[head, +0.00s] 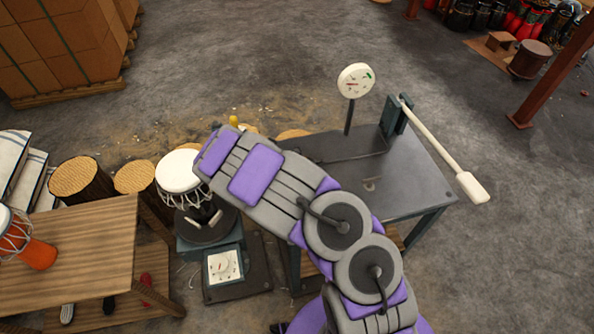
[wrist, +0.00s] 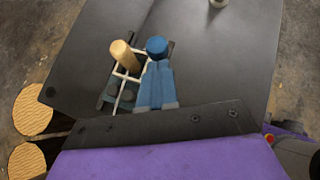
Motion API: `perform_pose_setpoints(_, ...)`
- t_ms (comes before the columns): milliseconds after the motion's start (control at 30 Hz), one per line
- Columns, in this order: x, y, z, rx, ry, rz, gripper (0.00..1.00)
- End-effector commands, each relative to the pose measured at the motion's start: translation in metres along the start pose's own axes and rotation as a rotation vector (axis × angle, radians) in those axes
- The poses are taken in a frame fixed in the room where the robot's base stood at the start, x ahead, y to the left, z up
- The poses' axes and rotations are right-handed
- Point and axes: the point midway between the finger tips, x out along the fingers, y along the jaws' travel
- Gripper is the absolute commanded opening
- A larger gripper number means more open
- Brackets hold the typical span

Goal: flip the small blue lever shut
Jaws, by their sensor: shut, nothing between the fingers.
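In the wrist view, the small lever with the round blue knob (wrist: 156,46) stands on the dark metal tabletop. A lever with a tan, rounded knob (wrist: 122,54) stands just left of it, by a pale metal frame (wrist: 121,88). My gripper (wrist: 157,64) has its blue-grey fingers together, with nothing between them. Its tips appear right below the blue knob in the picture; I cannot tell whether they touch it. The lower part of the blue lever is hidden by my fingers.
The dark metal table (head: 410,168) carries a round gauge (head: 356,80) on a post and a long white-handled lever (head: 444,150) overhanging its right edge. A white-topped drum (head: 178,170) stands left of my arm, near log stools (head: 76,177) and a wooden table (head: 75,250).

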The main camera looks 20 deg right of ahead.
Motion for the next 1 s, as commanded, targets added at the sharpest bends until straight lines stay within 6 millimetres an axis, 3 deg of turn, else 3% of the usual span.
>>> perform_pose_setpoints(33, 0.000, -0.003, 0.008, 0.014, 0.029, 0.008, 0.00)
perform_pose_setpoints(433, 0.011, -0.010, 0.016, 0.072, 0.205, 0.069, 0.00)
perform_pose_setpoints(1000, 0.015, -0.011, 0.016, 0.081, 0.236, 0.082, 0.00)
